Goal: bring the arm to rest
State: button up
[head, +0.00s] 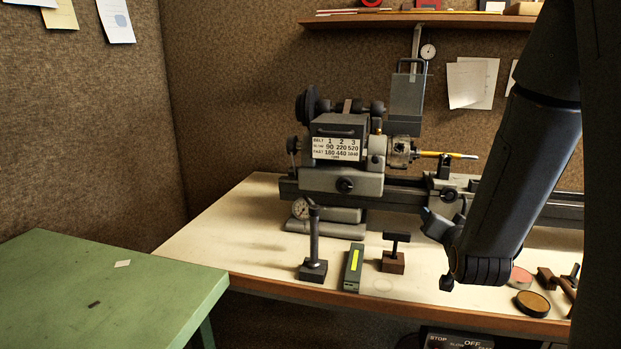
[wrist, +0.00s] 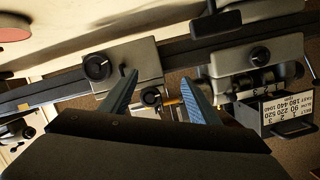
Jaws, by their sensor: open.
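My arm (head: 525,150) hangs down on the right side of the head view, in front of the bench. In the head view the gripper end (head: 440,228) is partly hidden behind my own wrist, over the right part of the bench. In the wrist view my gripper (wrist: 164,92) shows two blue-grey fingers spread apart with nothing held between them. Behind the gap the wrist view shows part of the lathe (wrist: 165,75), which appears upside down there.
The lathe (head: 345,180) stands on the pale bench (head: 240,225). A post on a block (head: 313,270), a green box (head: 353,268), a small dark tool (head: 394,262) and round tins (head: 532,303) sit along the front edge. A green table (head: 100,290) is at left. A shelf (head: 420,19) hangs above.

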jog(key=s+a+f+n+g+y, duration=0.1)
jog(key=s+a+f+g, duration=0.1)
jog(key=s+a, duration=0.1)
jog(key=s+a+f+n+g, duration=0.2)
jog(key=s+a, duration=0.1)
jog(key=s+a+f+n+g+y, duration=0.1)
jog(key=s+a+f+g, duration=0.2)
jog(key=a, duration=0.1)
jog(key=shift+y, duration=0.3)
jog(key=s+a+f+n+g, duration=0.1)
jog(key=s+a+g, duration=0.1)
jog(key=s, duration=0.6)
jog(key=s+a+f+n+g, duration=0.1)
jog(key=s+a+n+g, duration=0.1)
jog(key=s+g, duration=0.3)
jog(key=s+a, duration=0.1)
jog(key=s, duration=0.2)
jog(key=shift+f+y, duration=0.3)
jog(key=shift+y, duration=0.1)
